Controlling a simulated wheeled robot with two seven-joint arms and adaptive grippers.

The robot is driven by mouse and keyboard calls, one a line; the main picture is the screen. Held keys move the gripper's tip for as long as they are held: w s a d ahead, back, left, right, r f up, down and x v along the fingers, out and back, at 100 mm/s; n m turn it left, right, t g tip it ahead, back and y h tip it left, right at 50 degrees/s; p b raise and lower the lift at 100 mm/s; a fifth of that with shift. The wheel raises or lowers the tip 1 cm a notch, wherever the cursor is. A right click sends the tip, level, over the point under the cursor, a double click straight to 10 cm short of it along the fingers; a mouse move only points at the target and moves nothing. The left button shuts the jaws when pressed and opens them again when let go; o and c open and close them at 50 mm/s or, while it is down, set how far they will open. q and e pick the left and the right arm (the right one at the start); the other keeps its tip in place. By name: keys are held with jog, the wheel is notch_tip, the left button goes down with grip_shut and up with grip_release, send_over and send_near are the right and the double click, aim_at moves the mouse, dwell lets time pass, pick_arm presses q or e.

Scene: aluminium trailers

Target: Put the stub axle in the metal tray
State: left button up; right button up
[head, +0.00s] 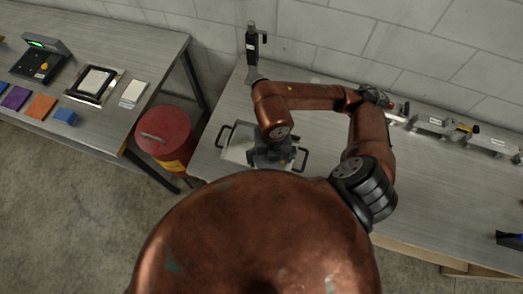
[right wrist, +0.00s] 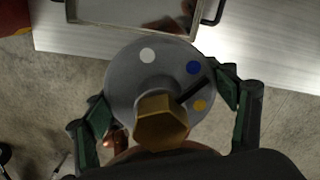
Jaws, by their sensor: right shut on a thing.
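The stub axle (right wrist: 126,80) shows in the right wrist view as a grey round flange with white, blue and orange dots and a brass hexagonal end. My right gripper (right wrist: 168,100) is shut on it, with one green-padded finger on each side of the flange. The metal tray (right wrist: 85,12), shallow with dark handles, is at the top of that view, beyond the flange. In the head view the tray (head: 237,150) lies on the right bench, partly hidden under my right gripper (head: 270,160). The axle cannot be made out there. My left gripper is not in view.
A red drum (head: 165,128) stands on the floor between the two benches. A dark upright tool (head: 252,45) stands behind the tray. Metal fixtures (head: 435,125) line the bench's back right. The left bench (head: 100,35) holds coloured blocks and a device with a green display.

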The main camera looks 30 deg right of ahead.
jog(key=w+d+f+p, duration=0.3)
jog(key=w+d+f, duration=0.1)
jog(key=w+f, duration=0.9)
jog(key=shift+d+p, duration=0.2)
jog(key=shift+p, duration=0.15)
jog(key=shift+w, duration=0.1)
jog(key=o, duration=2.1)
jog(key=shift+f, duration=0.1)
